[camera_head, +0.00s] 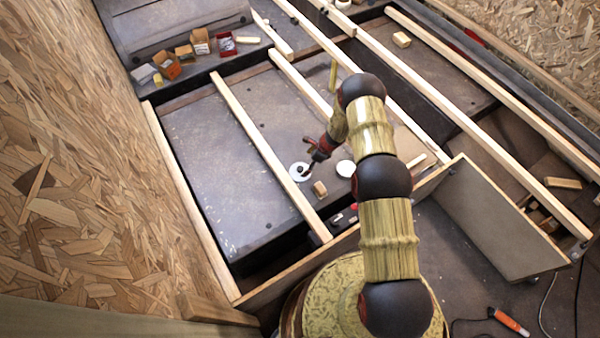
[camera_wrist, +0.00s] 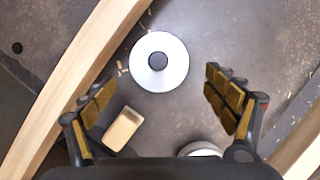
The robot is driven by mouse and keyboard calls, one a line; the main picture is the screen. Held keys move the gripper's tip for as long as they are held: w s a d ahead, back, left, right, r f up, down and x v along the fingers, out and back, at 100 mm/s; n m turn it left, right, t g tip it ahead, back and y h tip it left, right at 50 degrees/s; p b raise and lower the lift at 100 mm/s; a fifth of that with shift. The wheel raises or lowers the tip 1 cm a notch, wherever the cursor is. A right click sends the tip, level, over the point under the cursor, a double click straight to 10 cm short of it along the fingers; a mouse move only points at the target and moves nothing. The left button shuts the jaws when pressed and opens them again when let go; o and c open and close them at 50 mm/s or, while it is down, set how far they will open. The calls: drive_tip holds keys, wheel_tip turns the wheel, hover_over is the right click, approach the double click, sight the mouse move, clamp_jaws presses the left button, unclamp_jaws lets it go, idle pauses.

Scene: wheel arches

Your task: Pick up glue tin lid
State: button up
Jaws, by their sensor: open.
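The glue tin lid is a pale, round disc with a dark knob at its centre. It lies flat on the dark panel in the wrist view (camera_wrist: 174,76) and also shows in the head view (camera_head: 297,177). My gripper (camera_wrist: 157,88) is open and empty, its two fingers spread wide. The lid is ahead of and between the fingertips in the wrist view, and nothing is between the pads. In the head view my gripper (camera_head: 306,170) hangs over the lid and covers part of it. I cannot tell the exact height gap.
A small wooden block (camera_wrist: 122,128) lies near the left finger. A round pale item (camera_wrist: 200,149), perhaps the tin, is partly hidden by my gripper body; it shows right of the lid in the head view (camera_head: 346,168). A wooden batten (camera_wrist: 75,75) runs along the left.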

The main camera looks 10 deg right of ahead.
sight(301, 168)
drive_tip(key=b+x, duration=0.1)
drive_tip(key=x, duration=0.1)
drive_tip(key=b+x, duration=0.1)
drive_tip(key=x, duration=0.4)
drive_tip(key=shift+w+a+r+b, duration=0.1)
drive_tip(key=shift+w+a+b, duration=0.1)
drive_tip(key=shift+a+b, duration=0.2)
drive_tip(key=shift+c, duration=0.4)
drive_tip(key=c, duration=0.7)
